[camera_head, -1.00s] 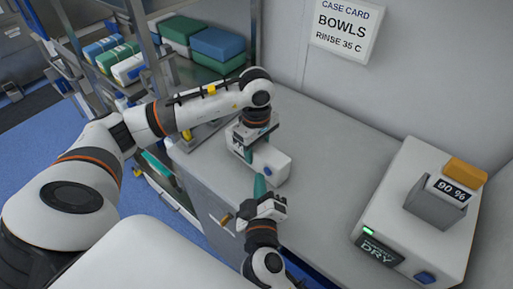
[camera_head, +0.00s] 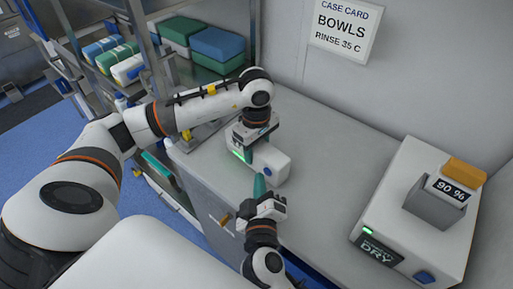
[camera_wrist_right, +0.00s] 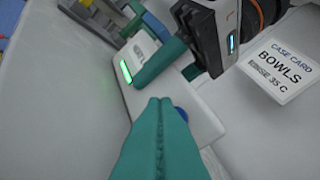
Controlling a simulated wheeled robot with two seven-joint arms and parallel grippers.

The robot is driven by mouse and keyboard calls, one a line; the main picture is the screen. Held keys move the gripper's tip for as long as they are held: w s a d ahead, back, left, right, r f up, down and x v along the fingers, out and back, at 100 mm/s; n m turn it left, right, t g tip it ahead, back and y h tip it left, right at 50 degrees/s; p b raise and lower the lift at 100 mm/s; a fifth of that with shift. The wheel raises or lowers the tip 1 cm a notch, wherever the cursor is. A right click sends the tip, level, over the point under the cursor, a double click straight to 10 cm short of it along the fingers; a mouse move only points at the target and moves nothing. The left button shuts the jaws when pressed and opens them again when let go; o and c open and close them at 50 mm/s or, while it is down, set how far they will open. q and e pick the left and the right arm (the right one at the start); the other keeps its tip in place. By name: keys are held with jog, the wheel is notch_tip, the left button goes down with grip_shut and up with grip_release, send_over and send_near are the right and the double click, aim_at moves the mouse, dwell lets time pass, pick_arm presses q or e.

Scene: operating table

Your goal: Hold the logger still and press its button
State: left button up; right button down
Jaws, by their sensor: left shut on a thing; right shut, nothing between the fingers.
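The logger (camera_head: 270,164) is a white box on the grey counter. A green light glows on its end, also clear in the right wrist view (camera_wrist_right: 126,72). My left gripper (camera_head: 246,142) is shut on the logger's far part from above; its teal finger shows in the right wrist view (camera_wrist_right: 160,62). My right gripper (camera_head: 259,185) is shut and empty, its teal fingertips at the logger's near end. The blue button (camera_wrist_right: 182,113) peeks out beside these fingertips, mostly hidden by them. I cannot tell whether they touch it.
A white DRY unit (camera_head: 415,225) with a blue button, a 90 % sign and an orange block stands at the right. A case card (camera_head: 345,28) hangs on the wall. A rack with wrapped packs (camera_head: 215,45) stands at the back left. The counter between logger and DRY unit is clear.

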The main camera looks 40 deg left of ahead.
jog(key=shift+s+a+f, duration=0.1)
jog(key=shift+s, duration=0.05)
jog(key=shift+s+a, duration=0.15)
jog(key=shift+s, duration=0.85)
jog(key=shift+s+a, duration=0.2)
jog(key=shift+s, duration=0.75)
jog(key=shift+s+a, duration=0.15)
jog(key=shift+s, duration=0.85)
pick_arm(q)
jog(key=o, duration=1.3)
jog(key=shift+r, duration=0.1)
notch_tip(320, 180, up, 12)
jog(key=shift+f, duration=0.1)
